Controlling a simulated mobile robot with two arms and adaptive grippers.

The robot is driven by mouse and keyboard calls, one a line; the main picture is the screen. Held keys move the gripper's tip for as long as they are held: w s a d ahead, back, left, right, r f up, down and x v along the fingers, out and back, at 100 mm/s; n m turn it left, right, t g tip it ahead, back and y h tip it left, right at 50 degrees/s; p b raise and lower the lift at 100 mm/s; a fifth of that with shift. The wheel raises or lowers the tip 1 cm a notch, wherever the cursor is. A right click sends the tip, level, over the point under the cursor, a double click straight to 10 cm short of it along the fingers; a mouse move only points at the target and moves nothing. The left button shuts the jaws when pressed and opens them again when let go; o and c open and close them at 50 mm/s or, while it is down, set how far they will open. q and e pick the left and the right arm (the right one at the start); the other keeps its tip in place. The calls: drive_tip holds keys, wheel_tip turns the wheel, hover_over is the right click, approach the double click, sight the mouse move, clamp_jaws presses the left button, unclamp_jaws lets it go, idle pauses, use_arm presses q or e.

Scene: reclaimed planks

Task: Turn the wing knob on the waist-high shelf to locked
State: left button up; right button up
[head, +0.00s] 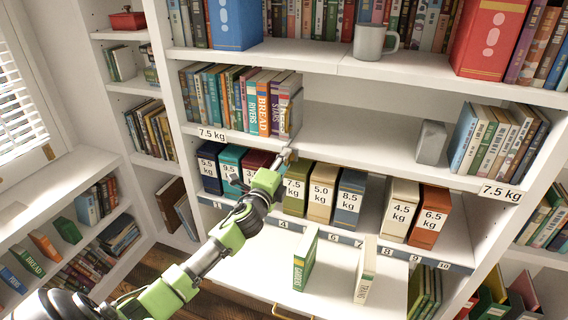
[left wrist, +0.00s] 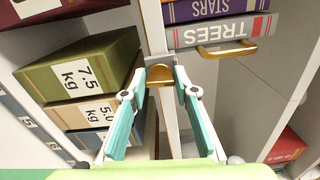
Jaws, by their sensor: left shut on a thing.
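The wing knob shows in the left wrist view as a small brass-coloured piece (left wrist: 160,74) at the shelf edge, between my fingertips. In the head view my left gripper (head: 287,157) reaches the front edge of the waist-high shelf (head: 345,150), just below the upright books. The knob is mostly hidden by the gripper there. I cannot read any locked mark or tell the knob's angle. My right gripper is not in view.
Weight-labelled boxes (head: 321,192) stand on the shelf below, close to the gripper. A row of books (head: 232,100) and a grey block (head: 431,142) are on the waist-high shelf. Another brass bar (left wrist: 228,49) is beside the knob. Two books stand on the lower white surface (head: 260,260).

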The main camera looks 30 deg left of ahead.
use_arm(q)
drive_tip(key=shift+n, duration=0.7)
drive_tip(key=o, duration=1.1)
drive_tip(key=shift+s, duration=0.1)
drive_tip(key=v, duration=1.1)
drive_tip(key=shift+s, duration=0.4)
drive_tip(key=shift+f, duration=0.1)
